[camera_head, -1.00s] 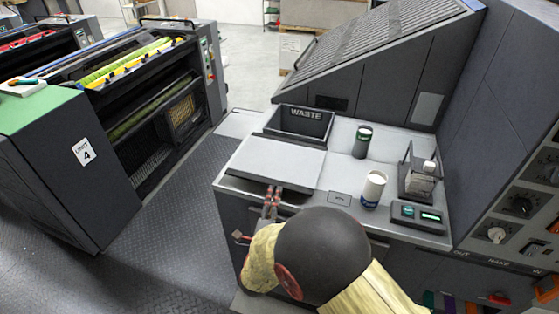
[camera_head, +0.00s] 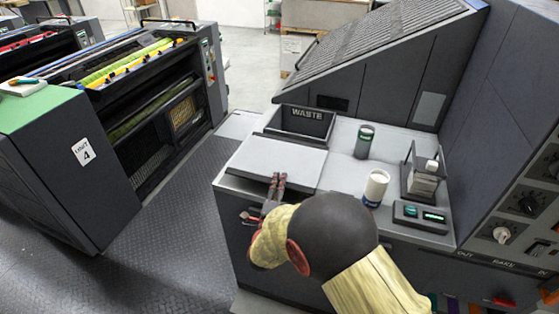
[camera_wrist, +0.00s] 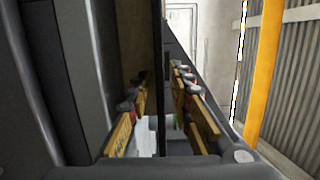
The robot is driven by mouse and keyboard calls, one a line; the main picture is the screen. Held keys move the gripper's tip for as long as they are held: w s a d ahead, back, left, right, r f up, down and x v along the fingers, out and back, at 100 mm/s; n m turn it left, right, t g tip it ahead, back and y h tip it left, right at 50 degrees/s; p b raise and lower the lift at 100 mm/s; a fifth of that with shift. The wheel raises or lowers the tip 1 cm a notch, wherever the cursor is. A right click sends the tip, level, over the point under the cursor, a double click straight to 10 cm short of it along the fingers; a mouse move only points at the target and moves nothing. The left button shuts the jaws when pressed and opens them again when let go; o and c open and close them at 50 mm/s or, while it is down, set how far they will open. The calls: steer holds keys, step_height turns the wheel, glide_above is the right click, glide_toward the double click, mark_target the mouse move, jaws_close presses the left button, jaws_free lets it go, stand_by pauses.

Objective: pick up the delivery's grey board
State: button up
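The delivery's grey board (camera_head: 275,155) looks like the flat light-grey slab lying level on the console top, in front of the waste bin. My gripper (camera_head: 277,180) is at the board's front edge, its two fingers parted with a gap between them. In the wrist view my gripper (camera_wrist: 167,85) shows as two rows of gold and grey finger parts, one on each side of a thin dark upright strip. I cannot tell whether that strip is the board's edge, or whether the fingers touch the board. My arm hides part of the console front.
The waste bin (camera_head: 300,123) stands behind the board. Floor is clear at left, beside the press unit (camera_head: 70,170).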

jaws_close()
stand_by(0.5)
